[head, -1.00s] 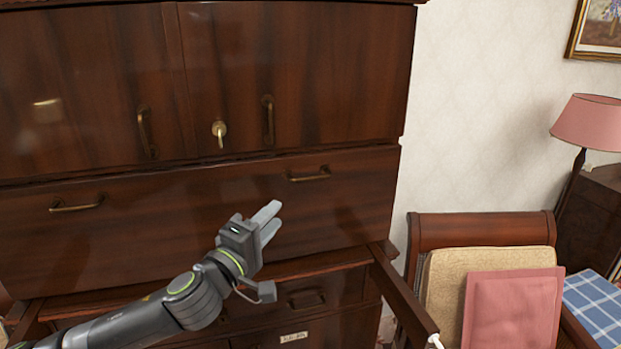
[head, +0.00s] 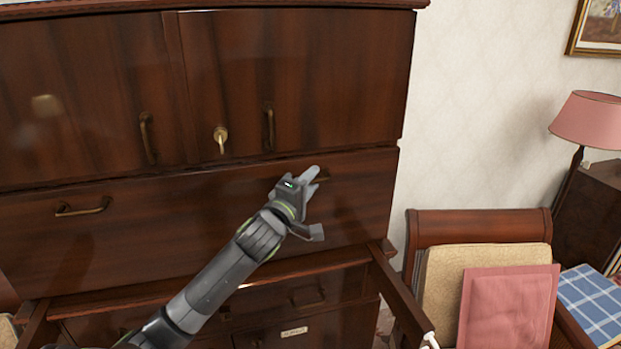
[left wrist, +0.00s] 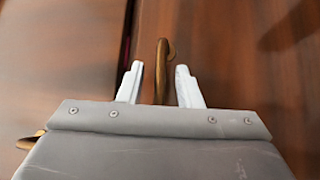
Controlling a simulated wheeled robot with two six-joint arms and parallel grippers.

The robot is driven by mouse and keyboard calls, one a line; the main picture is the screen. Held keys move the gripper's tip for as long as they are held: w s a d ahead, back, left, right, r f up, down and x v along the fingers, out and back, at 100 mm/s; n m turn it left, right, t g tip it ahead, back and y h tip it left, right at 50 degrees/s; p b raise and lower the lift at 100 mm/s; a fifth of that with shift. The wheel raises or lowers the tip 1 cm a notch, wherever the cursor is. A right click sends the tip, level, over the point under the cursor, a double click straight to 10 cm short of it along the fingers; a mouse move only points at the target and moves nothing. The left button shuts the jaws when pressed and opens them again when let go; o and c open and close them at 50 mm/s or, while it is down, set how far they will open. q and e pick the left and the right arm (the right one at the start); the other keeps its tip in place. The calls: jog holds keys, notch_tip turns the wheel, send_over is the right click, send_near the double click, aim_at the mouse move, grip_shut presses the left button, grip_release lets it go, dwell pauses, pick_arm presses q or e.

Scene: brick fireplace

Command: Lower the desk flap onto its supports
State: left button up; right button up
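The dark wood desk flap (head: 190,220) stands upright, closed against the cabinet. It has a brass pull at the left (head: 82,207) and one at the right, mostly covered by my gripper. Two wooden supports stick out below it, one at the right (head: 402,300) and one at the left (head: 38,322). My left gripper (head: 312,180) is in front of the right pull. In the left wrist view its two pale fingers (left wrist: 159,85) are apart, with a brass pull (left wrist: 162,65) between and just beyond them. Contact cannot be told.
Cabinet doors with brass handles (head: 268,128) and a key (head: 221,138) are above the flap. Drawers (head: 300,295) are below, between the supports. A chair with a pink cushion (head: 508,305) stands close to the right support. A pink lamp (head: 590,120) is farther right.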

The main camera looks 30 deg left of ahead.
pick_arm(q)
jog(key=shift+w, duration=0.2)
grip_shut()
jog(key=shift+s+d+f, duration=0.1)
